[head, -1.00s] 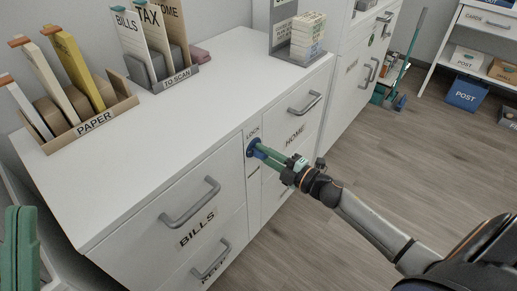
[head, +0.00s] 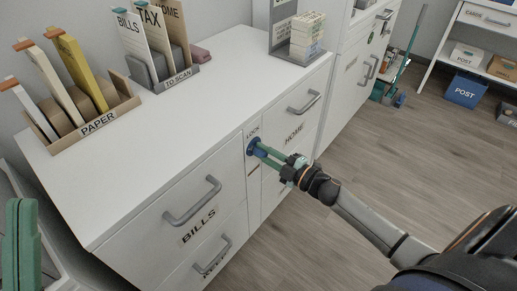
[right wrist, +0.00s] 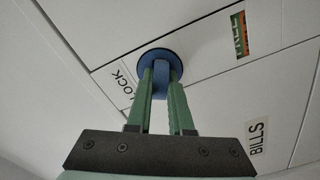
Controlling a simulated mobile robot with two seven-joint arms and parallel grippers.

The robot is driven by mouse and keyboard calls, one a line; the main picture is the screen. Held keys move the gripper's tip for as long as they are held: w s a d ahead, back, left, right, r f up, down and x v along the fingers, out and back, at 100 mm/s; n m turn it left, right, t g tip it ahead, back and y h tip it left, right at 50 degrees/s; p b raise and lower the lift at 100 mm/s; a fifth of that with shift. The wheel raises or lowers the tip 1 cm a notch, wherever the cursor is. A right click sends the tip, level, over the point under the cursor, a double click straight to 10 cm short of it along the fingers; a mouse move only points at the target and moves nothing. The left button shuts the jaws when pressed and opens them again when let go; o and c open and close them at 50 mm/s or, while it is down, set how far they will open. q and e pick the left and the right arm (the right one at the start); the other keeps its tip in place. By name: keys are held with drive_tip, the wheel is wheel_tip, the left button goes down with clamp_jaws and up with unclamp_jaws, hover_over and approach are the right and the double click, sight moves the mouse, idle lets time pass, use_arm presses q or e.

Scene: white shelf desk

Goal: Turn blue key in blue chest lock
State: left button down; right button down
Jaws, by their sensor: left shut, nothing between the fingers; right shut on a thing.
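The lock is a round blue disc (head: 251,146) on the front of a white drawer cabinet, under the label LOCK; I see no separate blue chest. My right gripper (head: 263,150) reaches the disc with its green fingers. In the right wrist view the fingers (right wrist: 160,84) are shut on a blue key (right wrist: 161,76) standing out from the disc (right wrist: 147,58). The key is in the lock, and the fingers hide its sides. The LOCK label looks tilted in that view. My left gripper (head: 21,205) is shut and empty at the lower left, away from the lock.
Handles stick out from the BILLS drawer (head: 193,201) and the HOME drawer (head: 304,104), either side of the lock. On the cabinet top (head: 190,110) stand a PAPER holder (head: 97,123) and a TO SCAN holder (head: 178,79). The floor (head: 400,150) at right is open.

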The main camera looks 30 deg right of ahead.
drive_tip(key=shift+a+f, duration=0.1)
drive_tip(key=shift+a, duration=0.05)
drive_tip(key=shift+m+p, duration=0.5)
drive_tip(key=shift+p, duration=0.1)
drive_tip(key=shift+m+p, duration=0.45)
drive_tip(key=shift+m, duration=0.45)
drive_tip(key=shift+m+p, duration=0.55)
drive_tip(key=shift+m, duration=0.95)
drive_tip(key=shift+p, duration=0.35)
